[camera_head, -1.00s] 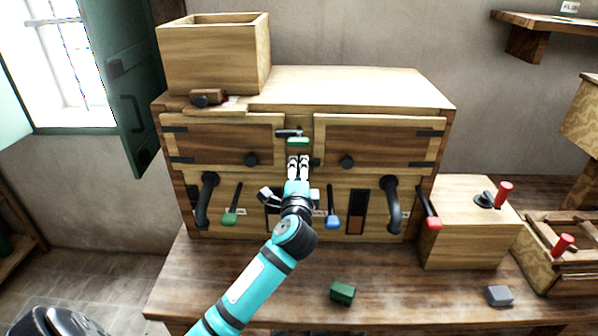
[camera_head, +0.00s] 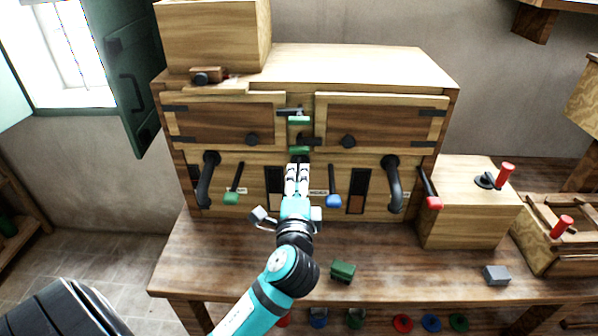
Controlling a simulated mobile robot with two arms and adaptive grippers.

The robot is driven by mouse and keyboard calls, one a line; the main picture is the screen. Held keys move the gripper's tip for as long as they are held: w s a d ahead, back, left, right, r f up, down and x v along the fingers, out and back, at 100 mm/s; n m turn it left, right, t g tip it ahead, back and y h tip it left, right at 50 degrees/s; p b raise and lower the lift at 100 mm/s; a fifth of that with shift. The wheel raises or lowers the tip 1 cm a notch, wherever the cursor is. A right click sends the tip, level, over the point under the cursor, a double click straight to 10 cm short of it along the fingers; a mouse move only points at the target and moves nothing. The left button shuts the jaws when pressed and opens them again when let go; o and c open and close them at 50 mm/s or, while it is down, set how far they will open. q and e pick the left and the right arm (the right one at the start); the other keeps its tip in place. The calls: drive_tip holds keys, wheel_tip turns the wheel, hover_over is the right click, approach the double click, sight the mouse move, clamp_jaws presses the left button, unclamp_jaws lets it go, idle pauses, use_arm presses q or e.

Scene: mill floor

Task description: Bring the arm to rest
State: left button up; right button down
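My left arm comes in from the bottom, teal and black. Its gripper (camera_head: 297,167) is in front of the middle of the wooden cabinet (camera_head: 365,62), just below two green-ended latches, the upper one (camera_head: 298,120) and the lower one (camera_head: 299,150). Its two pale fingers lie close together, and I see nothing between them. The gap between the fingertips and the cabinet front is hard to judge. The gripper hides part of the cabinet front between the green lever (camera_head: 233,197) and the blue lever (camera_head: 333,199). My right gripper is not in view.
A green block (camera_head: 342,270) and a grey block (camera_head: 497,274) lie on the workbench (camera_head: 400,262). A box with a red-handled crank (camera_head: 506,173) stands right of the cabinet. The bench front is mostly clear.

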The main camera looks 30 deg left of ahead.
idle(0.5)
use_arm(q)
drive_tip(key=s+d+f+n+g+h, duration=0.1)
drive_tip(key=s+f+n+g+h, duration=0.2)
drive_tip(key=f, duration=0.4)
drive_tip(key=s+d+f+n+g+h, duration=0.1)
drive_tip(key=s+f+n+g, duration=0.1)
drive_tip(key=s+f, duration=0.4)
drive_tip(key=s+d+f+n+g+h, duration=0.25)
drive_tip(key=s+d+f, duration=0.2)
drive_tip(key=s, duration=0.25)
drive_tip(key=s+d+f+n+g+h, duration=0.25)
drive_tip(key=s+d+f+g, duration=0.2)
drive_tip(key=s, duration=0.35)
wheel_tip(320, 180, down, 25)
drive_tip(key=s, duration=0.1)
drive_tip(key=s+a+f+g, duration=0.2)
drive_tip(key=s+a+f, duration=0.1)
drive_tip(key=s+f, duration=1.4)
drive_tip(key=shift+s+a+f+m+h, duration=0.2)
drive_tip(key=shift+s+f+m+h, duration=0.15)
drive_tip(key=shift+f, duration=0.2)
